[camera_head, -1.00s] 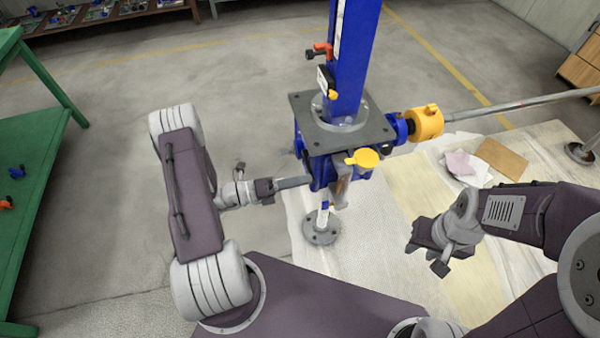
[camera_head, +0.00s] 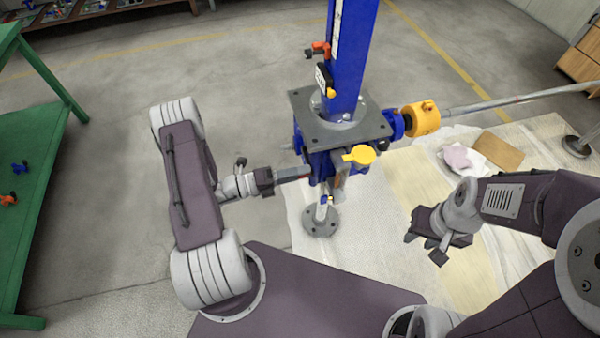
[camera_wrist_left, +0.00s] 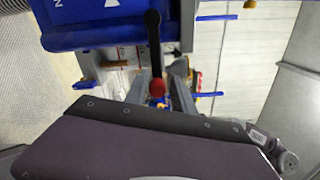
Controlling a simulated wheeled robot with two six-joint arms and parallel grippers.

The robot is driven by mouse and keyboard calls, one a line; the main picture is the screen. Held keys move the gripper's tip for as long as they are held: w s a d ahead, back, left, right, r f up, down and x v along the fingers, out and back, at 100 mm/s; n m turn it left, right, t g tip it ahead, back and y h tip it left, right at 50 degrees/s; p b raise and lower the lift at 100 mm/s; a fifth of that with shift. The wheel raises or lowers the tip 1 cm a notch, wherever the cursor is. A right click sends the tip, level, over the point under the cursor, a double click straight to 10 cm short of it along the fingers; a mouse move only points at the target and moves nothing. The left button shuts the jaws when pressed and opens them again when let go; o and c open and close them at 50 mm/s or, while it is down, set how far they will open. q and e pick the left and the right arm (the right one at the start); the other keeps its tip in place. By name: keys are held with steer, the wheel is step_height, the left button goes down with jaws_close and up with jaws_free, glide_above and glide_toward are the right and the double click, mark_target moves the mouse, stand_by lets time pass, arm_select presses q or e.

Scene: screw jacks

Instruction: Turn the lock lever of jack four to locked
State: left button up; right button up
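The jack has a blue column (camera_head: 351,50), a square grey plate (camera_head: 335,132) and a blue housing (camera_head: 320,165) below it. In the left wrist view a black lever with a red knob (camera_wrist_left: 157,88) hangs in front of the blue housing (camera_wrist_left: 90,24). My left gripper (camera_head: 308,172) is at the housing's left side. In the left wrist view its two grey fingers (camera_wrist_left: 161,92) stand apart, with the red knob between them; contact cannot be told. My right gripper (camera_head: 425,248) is open and empty, right of the jack. No jack number is readable.
A yellow cap (camera_head: 359,155) sticks out of the housing's front, and a yellow coupling (camera_head: 421,118) joins a long shaft (camera_head: 510,104) running right. A green rack (camera_head: 40,170) stands at left. A pale mat (camera_head: 400,215) with papers lies on the floor.

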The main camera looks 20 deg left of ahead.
arm_select(q)
steer(key=shift+o, duration=0.4)
steer(key=shift+s+a+f, duration=0.1)
steer(key=shift+s+a, duration=0.05)
steer(key=shift+a, duration=0.1)
steer(key=v, duration=0.8)
steer(key=shift+s+a, duration=0.15)
steer(key=shift+s, duration=0.1)
